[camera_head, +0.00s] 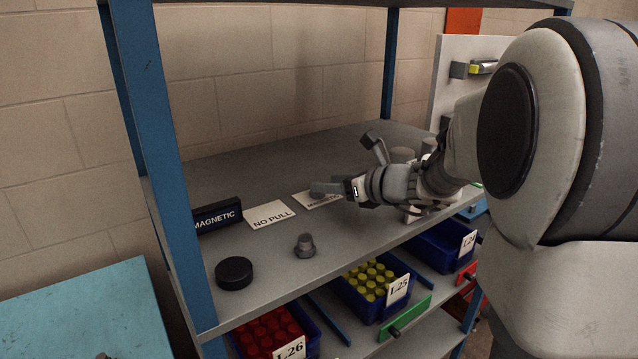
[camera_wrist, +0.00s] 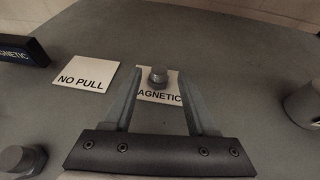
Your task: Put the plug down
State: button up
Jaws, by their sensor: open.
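A small grey plug (camera_wrist: 158,75) stands on a white card marked MAGNETIC (camera_wrist: 172,96) on the shelf (camera_head: 370,222). My gripper (camera_wrist: 160,83) is open, and in the wrist view the plug shows between its two fingertips with gaps on both sides. In the head view my gripper (camera_head: 325,189) reaches in from the right, low over the MAGNETIC card (camera_head: 313,203), and the plug cannot be made out clearly there. A second grey plug (camera_head: 305,246) stands nearer the shelf's front; it also shows in the wrist view (camera_wrist: 22,160).
A NO PULL card (camera_head: 270,214) and a dark MAGNETIC block (camera_head: 217,215) lie to the left. A black disc (camera_head: 234,272) sits near the front edge. Grey cylinders (camera_head: 402,155) stand at the right. Blue bins (camera_head: 372,313) sit below. A blue post (camera_head: 165,150) bounds the left.

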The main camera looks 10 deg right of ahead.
jog(key=v, duration=0.7)
jog(key=shift+s, duration=0.1)
jog(key=shift+d+f, duration=0.1)
